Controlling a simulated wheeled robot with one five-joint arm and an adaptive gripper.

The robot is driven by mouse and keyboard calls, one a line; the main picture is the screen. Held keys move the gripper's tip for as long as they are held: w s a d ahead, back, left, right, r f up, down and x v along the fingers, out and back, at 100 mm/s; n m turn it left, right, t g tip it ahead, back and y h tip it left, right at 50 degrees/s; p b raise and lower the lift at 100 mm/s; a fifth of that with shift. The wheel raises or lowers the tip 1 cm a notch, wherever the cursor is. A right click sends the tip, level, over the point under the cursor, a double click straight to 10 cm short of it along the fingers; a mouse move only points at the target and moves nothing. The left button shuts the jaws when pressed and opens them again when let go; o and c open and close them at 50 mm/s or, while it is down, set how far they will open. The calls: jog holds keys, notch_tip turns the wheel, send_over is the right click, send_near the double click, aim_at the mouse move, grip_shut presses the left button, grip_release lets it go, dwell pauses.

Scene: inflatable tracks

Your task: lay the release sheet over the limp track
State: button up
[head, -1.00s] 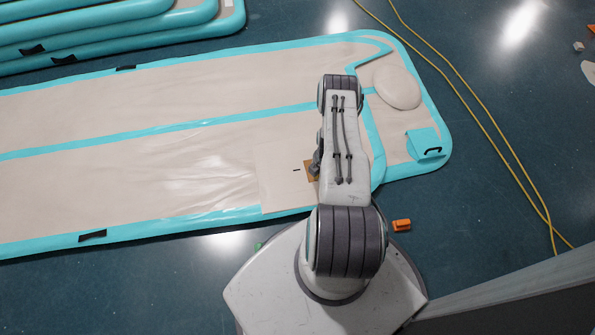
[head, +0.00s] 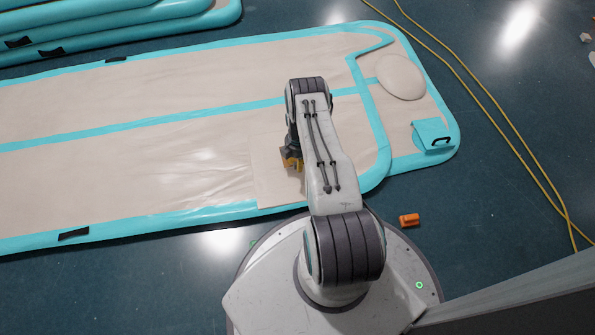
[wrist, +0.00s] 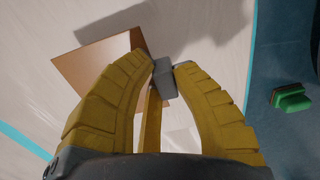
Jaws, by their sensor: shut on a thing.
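The limp track (head: 200,165) lies flat across the floor, pale with turquoise borders and a turquoise centre stripe. My gripper (head: 291,162) is over its near right part, partly hidden by my arm. In the wrist view, my gripper's yellow fingers (wrist: 163,72) are shut on a small grey block (wrist: 164,80). A brown square sheet (wrist: 100,65), apparently the release sheet, shows just beyond the fingers at the block. It seems held above the track, with a shadow on the pale surface. The fingers hide part of it. A paler square patch (head: 265,175) lies on the track below my gripper.
An orange block (head: 409,220) lies on the floor right of my base. Yellow cables (head: 490,110) run along the right. Stacked tracks (head: 120,32) lie at the upper left.

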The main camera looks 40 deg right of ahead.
jog(key=shift+w+f+b, duration=0.1)
jog(key=shift+f+b, duration=1.15)
jog(key=shift+f, duration=0.9)
grip_shut()
jog(key=shift+r, duration=0.1)
jog(key=o, duration=0.9)
grip_release()
